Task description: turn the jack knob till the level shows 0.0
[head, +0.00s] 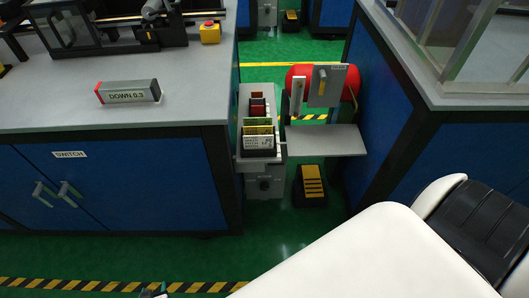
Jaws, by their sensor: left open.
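The level display (128,92) is a small grey box with a red end on the left bench, and its face reads "DOWN 0.3". I cannot tell which part is the jack knob. My left gripper (153,292) barely shows at the bottom edge, open, low in front of the left bench and well apart from the display and payoff. My right gripper is not in view.
The left bench (190,105) and right bench (455,95) flank a narrow gap holding a stand with several labelled blocks (258,138), a grey shelf (328,141) and a black-and-yellow pedal (312,183). My white arm covers the lower right. Green floor is clear in front of the left cabinet.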

